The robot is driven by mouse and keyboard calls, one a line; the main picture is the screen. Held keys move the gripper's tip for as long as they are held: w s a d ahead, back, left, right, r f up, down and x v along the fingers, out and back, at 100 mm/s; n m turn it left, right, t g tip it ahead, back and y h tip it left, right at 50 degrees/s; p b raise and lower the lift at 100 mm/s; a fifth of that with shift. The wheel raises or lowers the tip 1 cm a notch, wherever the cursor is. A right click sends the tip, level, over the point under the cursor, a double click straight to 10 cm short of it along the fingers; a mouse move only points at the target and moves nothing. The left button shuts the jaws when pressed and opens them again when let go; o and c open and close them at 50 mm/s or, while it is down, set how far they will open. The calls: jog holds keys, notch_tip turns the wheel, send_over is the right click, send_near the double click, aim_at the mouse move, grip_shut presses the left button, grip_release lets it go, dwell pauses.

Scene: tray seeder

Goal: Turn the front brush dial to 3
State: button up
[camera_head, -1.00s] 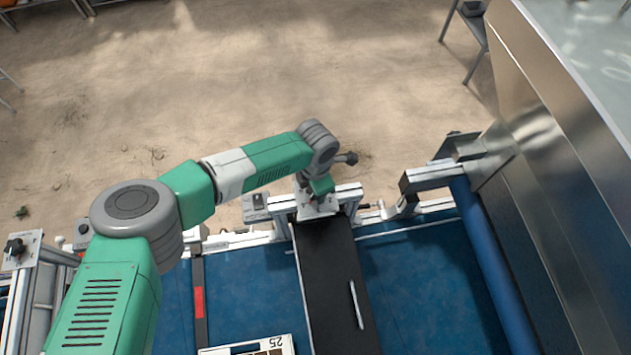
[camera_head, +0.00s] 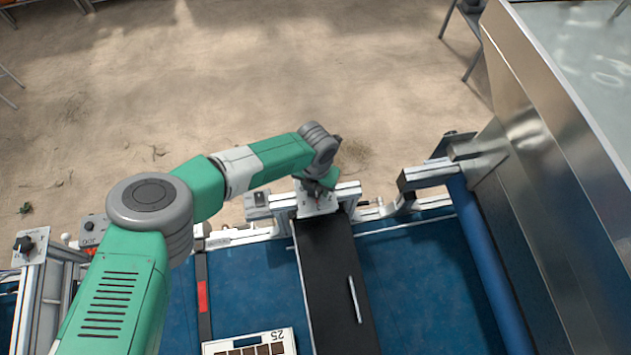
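A white panel (camera_head: 314,208) sits on the frame across the far end of the black belt. My gripper (camera_head: 318,192) points down at this panel, close over it. My wrist covers most of the panel, so I cannot make out a dial, its pointer or its numbers there. The fingers are too small and hidden to tell whether they are open or shut. Another panel with a black dial (camera_head: 24,244) stands at the far left, away from my gripper. I cannot tell from the labels which dial is the front brush one.
A small grey switch box (camera_head: 257,200) sits just left of the panel. A seed tray (camera_head: 251,336) marked 25 lies on the blue bed (camera_head: 240,290). A blue roller (camera_head: 487,262) and a tall metal hopper (camera_head: 535,190) stand at the right. Sandy floor lies beyond.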

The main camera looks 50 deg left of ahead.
jog(key=shift+n, duration=0.3)
jog(key=o, duration=1)
notch_tip(320, 180, up, 8)
jog(key=shift+f+b, duration=0.1)
jog(key=shift+b, duration=0.45)
